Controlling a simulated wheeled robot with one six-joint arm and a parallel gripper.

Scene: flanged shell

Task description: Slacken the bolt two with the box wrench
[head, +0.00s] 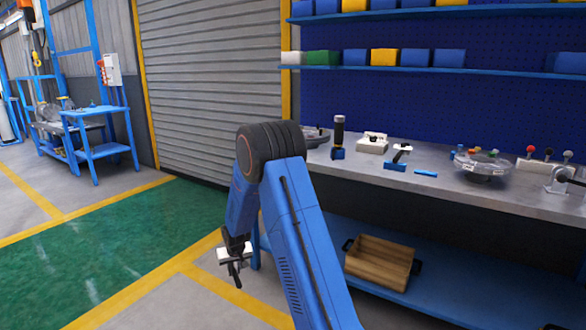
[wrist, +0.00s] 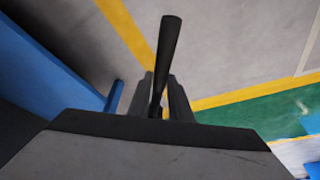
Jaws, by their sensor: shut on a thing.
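My gripper (head: 236,262) hangs low over the floor, left of the workbench, in the head view. In the wrist view my gripper (wrist: 158,98) is shut on a dark, slim bar, which I take to be the box wrench (wrist: 168,50). The bar sticks out beyond the fingertips, and its ends are not clear. A round flanged part (head: 482,162) with small coloured pieces around it sits on the bench at the right. Another round metal part (head: 316,134) shows at the bench's left end, partly behind my arm. I cannot make out bolt two on either.
The grey workbench (head: 515,198) holds a dark upright cylinder (head: 339,132), a white block (head: 372,143), a blue-based fixture (head: 398,160) and a lever fixture (head: 560,180). A wooden crate (head: 380,262) stands on the lower shelf. The green floor (head: 120,235) at left is clear.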

